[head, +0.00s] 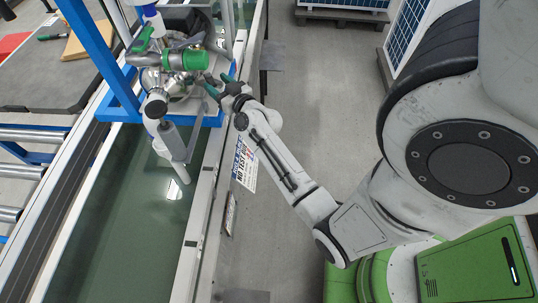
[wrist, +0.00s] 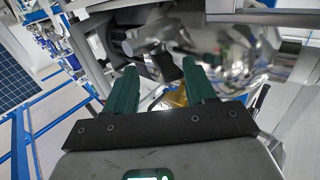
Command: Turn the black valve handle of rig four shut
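My gripper (head: 222,85) is at the right side of the pump rig (head: 185,61) in the head view, with its dark green fingers pointing at the metal fittings. In the wrist view the two green fingers of my gripper (wrist: 160,80) stand apart. A black, flat, handle-like piece (wrist: 163,66) shows between and just beyond the fingertips, in front of shiny metal. It looks like the valve handle, but I cannot tell whether the fingers touch it. A brass-coloured part (wrist: 178,97) lies behind the fingers. In the head view the black handle is not clear; my gripper and the fittings crowd it.
The rig stands on a blue frame (head: 122,100) over a long trough of dark green water (head: 125,215). A grey pipe (head: 178,160) reaches down toward the water. Open grey floor (head: 325,90) lies to the right. Solar panels (head: 408,32) stand at the upper right.

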